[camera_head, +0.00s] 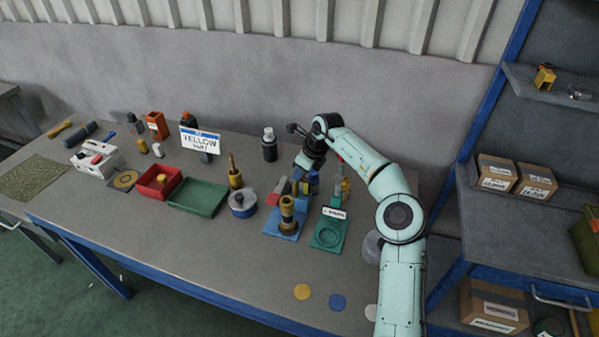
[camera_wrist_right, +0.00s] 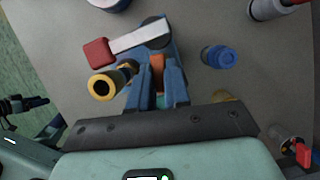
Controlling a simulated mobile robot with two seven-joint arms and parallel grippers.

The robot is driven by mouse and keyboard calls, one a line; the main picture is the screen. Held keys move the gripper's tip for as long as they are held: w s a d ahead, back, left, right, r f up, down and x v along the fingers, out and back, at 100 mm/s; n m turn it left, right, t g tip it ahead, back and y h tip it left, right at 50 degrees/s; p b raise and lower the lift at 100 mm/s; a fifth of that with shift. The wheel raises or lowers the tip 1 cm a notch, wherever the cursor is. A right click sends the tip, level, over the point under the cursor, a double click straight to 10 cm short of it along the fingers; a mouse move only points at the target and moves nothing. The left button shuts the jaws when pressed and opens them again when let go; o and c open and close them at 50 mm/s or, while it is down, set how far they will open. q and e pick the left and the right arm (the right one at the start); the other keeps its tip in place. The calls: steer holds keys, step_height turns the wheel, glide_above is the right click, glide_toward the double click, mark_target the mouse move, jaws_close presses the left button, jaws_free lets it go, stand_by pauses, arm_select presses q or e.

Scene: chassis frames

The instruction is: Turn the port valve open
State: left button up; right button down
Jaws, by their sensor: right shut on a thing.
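A valve fixture stands on a blue base (camera_head: 285,228) near the table's middle, with a brass and black cylinder (camera_head: 287,212) upright at its front. In the right wrist view this cylinder (camera_wrist_right: 104,84) shows left of the fingers. A pale lever (camera_wrist_right: 135,38) with a red end block (camera_wrist_right: 97,52) reaches left from a dark round pivot (camera_wrist_right: 155,32). My right gripper (camera_wrist_right: 157,85) points down behind the cylinder, its blue fingers shut on an orange piece (camera_wrist_right: 157,64). I cannot tell how this piece joins the valve. In the head view the right gripper (camera_head: 304,186) is partly hidden.
A green fixture (camera_head: 330,234) with a ring stands close on the right. A blue-and-silver round pot (camera_head: 242,204) and a green tray (camera_head: 198,196) lie left. A dark bottle (camera_head: 269,150) stands behind. The table's front is mostly clear, with flat discs (camera_head: 302,292).

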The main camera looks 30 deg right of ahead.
stand_by(0.3)
steer(key=c, duration=1.1)
jaws_free()
steer(key=v, duration=1.3)
steer(key=shift+d+r, duration=0.15)
steer(key=shift+r, duration=0.05)
